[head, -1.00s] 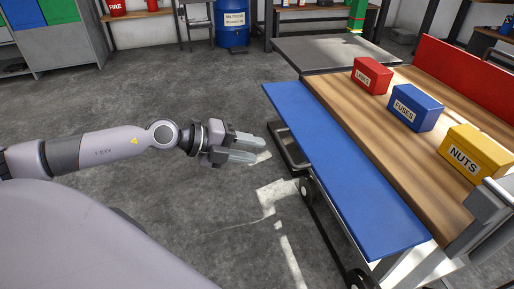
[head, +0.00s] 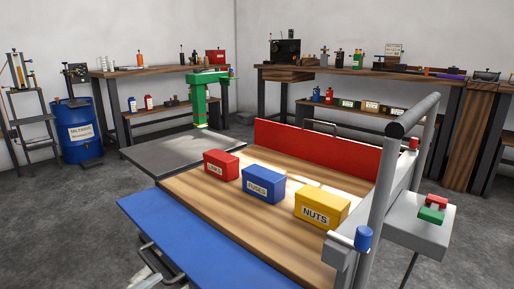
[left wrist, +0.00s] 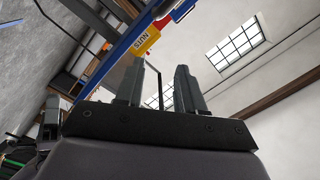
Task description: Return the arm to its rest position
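My left gripper (left wrist: 161,82) shows in the left wrist view with its two grey fingers apart and nothing between them. Beyond the fingers, that view shows the yellow NUTS box (left wrist: 148,40) at a slant, at a distance from them. In the head view, a pale grey tip at the bottom left edge, beside the blue ledge (head: 200,240), may be part of my left gripper; most of the arm is out of frame. My right gripper is in neither view.
A wood-topped workbench (head: 265,222) carries a red box (head: 221,165), a blue FUSES box (head: 263,184) and the yellow NUTS box (head: 322,208). A red back panel (head: 315,148) and grey rails (head: 400,170) edge it. Open floor (head: 55,215) lies at left.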

